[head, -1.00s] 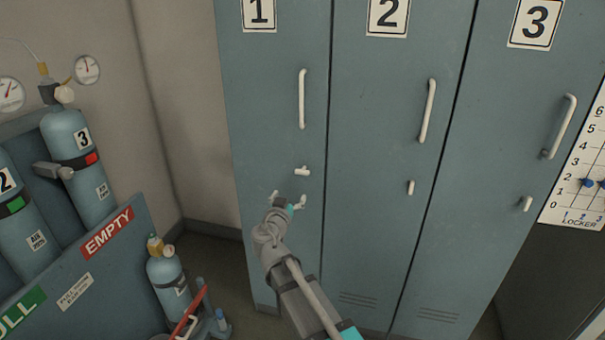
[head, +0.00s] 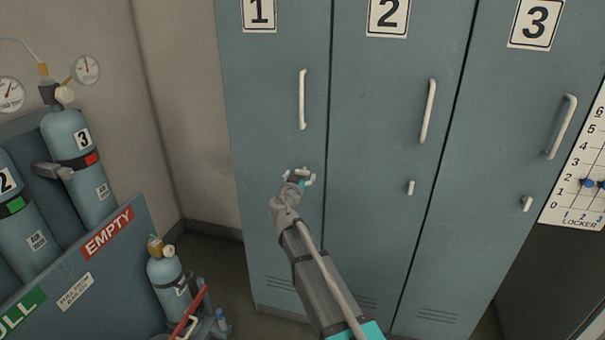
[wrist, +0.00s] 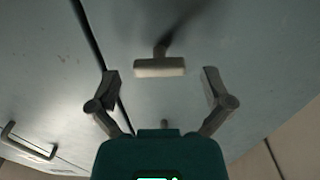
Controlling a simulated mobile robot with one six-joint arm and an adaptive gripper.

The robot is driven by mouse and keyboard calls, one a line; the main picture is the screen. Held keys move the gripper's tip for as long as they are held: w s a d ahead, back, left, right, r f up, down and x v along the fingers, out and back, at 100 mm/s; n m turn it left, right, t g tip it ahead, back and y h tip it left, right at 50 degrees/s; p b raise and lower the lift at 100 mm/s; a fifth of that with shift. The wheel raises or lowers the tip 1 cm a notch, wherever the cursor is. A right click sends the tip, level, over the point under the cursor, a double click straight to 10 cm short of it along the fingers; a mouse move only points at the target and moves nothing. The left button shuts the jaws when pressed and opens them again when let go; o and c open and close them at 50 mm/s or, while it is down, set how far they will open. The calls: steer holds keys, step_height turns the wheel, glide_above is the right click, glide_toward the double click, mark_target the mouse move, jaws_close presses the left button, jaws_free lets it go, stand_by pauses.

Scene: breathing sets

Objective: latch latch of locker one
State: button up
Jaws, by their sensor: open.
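Locker one (head: 275,120) is a blue-grey door with a "1" plate at the top and a pale vertical handle (head: 302,99). Its latch, a small pale bar, sits below the handle, lies horizontal, and is partly hidden by my gripper in the head view. The latch (wrist: 160,68) shows clearly in the wrist view as a level bar on a short stem. My gripper (head: 299,178) is at the latch, with its fingers (wrist: 161,80) spread wide, one to each side of the bar. Neither finger visibly touches it, and nothing is held.
Locker two (head: 385,120) and locker three (head: 490,150) stand to the right, their small latches (head: 411,187) turned nearly upright. A locker chart (head: 580,170) hangs at far right. Gas cylinders (head: 75,165) and an "EMPTY" rack (head: 120,255) stand at left.

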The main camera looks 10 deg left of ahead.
steer(key=shift+w, duration=0.95)
steer(key=c, duration=1.1)
